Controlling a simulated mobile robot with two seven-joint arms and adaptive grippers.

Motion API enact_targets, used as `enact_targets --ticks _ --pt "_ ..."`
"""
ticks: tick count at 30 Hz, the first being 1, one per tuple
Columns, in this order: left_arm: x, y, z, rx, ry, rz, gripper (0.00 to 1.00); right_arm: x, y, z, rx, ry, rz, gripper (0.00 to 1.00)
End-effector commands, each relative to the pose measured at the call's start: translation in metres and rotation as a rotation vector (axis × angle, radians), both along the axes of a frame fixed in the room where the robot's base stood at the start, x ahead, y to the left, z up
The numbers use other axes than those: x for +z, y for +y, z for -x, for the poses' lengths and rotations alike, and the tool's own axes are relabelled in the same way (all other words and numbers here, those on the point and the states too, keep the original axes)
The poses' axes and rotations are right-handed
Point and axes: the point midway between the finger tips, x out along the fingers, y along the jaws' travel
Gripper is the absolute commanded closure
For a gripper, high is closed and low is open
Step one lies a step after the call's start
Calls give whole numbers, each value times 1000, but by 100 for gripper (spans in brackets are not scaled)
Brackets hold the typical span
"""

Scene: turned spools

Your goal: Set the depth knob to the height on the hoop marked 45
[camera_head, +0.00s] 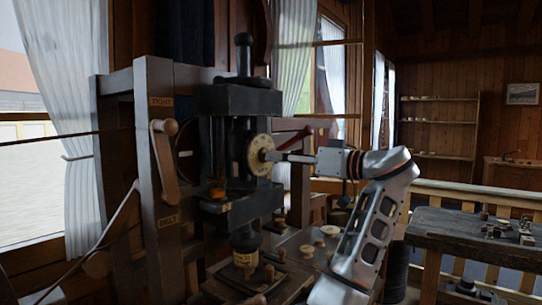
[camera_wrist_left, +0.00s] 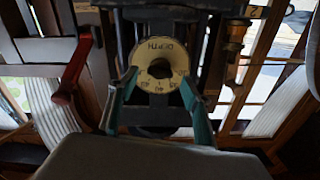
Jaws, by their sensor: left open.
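The cream hoop (camera_head: 258,146) with dark marks faces right on the dark machine. In the left wrist view the hoop (camera_wrist_left: 158,49) reads DEPTH upside down, with small numbers along its lower part; one near the right fingertip looks like 45. The depth knob seems to be the round part at its centre (camera_wrist_left: 160,69), mostly dark; its pointer setting cannot be read. My left gripper (camera_head: 284,157) is at the hoop's right side. In the wrist view its teal fingers (camera_wrist_left: 158,80) are open, one on each side of the hoop's lower half. Contact cannot be told.
A dark machine column (camera_head: 237,100) carries the hoop. A wooden post with a crank handle (camera_head: 163,155) stands to its left. Several wooden pegs and spools (camera_head: 306,251) stand on the bench below. Another workbench (camera_head: 465,236) is at the right. A red handle (camera_wrist_left: 75,68) shows left of the fingers.

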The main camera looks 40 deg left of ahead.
Motion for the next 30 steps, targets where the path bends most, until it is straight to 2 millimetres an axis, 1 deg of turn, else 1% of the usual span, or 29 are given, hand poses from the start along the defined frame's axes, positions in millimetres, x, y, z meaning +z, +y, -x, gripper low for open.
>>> enact_targets --ticks 1,3,6,9,18,19,20,21,23,24,30 --pt "2 9 2 3 -2 -3 51 4 0 -1 0 -3 0 60" --pt "2 18 3 1 -1 -2 51 6 0 -2 0 -5 0 60" --pt "1 29 3 -1 -1 -2 51 8 0 -2 0 -6 0 60" --pt "1 36 4 -1 -1 -2 51 9 0 -2 0 -7 0 60" --pt "0 38 4 -3 1 -1 51 6 0 -1 0 -1 1 60" --pt "0 38 4 -3 1 -1 54 5 0 -1 0 0 1 60" --pt "0 38 4 -3 1 -1 62 5 0 -1 0 0 1 60" --pt "0 38 4 -3 1 -1 72 5 0 0 0 0 2 60" --pt "0 38 4 -3 1 -1 88 5 0 0 0 0 2 60" --pt "0 38 4 -3 1 -1 90 5 0 0 0 0 2 60" --pt "0 38 4 -3 6 0 90 5 0 -1 0 0 2 60"
